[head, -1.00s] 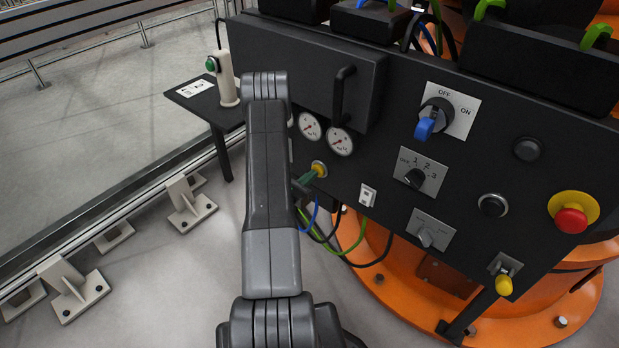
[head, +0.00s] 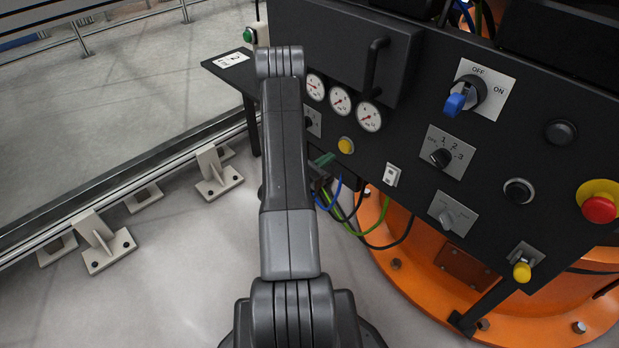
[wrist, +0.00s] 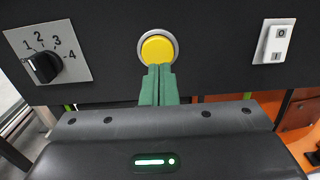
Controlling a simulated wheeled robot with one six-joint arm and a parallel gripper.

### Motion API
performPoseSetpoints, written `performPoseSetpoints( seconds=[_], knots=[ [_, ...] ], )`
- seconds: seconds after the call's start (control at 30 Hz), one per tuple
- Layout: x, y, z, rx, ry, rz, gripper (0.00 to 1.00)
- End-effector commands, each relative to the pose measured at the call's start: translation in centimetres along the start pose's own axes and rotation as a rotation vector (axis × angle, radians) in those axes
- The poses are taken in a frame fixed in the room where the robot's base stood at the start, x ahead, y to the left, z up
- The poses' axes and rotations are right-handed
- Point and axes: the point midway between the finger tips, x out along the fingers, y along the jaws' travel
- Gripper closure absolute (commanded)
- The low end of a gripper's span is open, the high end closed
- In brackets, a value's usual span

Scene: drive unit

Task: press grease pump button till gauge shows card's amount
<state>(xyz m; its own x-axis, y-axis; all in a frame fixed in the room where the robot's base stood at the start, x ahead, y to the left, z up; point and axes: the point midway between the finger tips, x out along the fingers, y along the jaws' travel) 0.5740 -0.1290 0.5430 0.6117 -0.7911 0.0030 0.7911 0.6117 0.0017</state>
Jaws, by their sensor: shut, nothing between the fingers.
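A round yellow button (head: 346,146) with a grey ring sits low on the black panel; it also shows in the wrist view (wrist: 158,49). My gripper (head: 322,162) is shut and empty, its green fingertips (wrist: 159,72) just below and in front of the button. In the head view a small gap separates them. Three white round gauges with red needles, a left one (head: 315,87), a middle one (head: 340,100) and a right one (head: 369,117), sit above it; their readings are too small to tell. A white card (head: 233,60) with a dark figure, apparently 2, lies on the side table.
A numbered selector (wrist: 43,66) is left of the button and a white rocker switch (wrist: 275,42) is right of it. A blue-handled OFF/ON switch (head: 466,93) and a red emergency knob (head: 600,208) are further right. Cables hang below the panel.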

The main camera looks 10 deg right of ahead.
Motion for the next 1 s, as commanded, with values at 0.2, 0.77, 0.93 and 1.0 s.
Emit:
performPoseSetpoints(
  seconds=[0.2, 0.77, 0.93, 1.0],
  knots=[
    [-4.5, 0.1, 0.1, -0.004, 0.003, 0.006, 1.00],
    [-8.4, 0.0, 0.0, -0.003, 0.001, 0.002, 1.00],
    [-8.4, 0.0, 0.0, -0.003, 0.001, 0.002, 1.00],
    [-8.4, 0.0, 0.0, -0.003, 0.002, 0.002, 1.00]
  ],
)
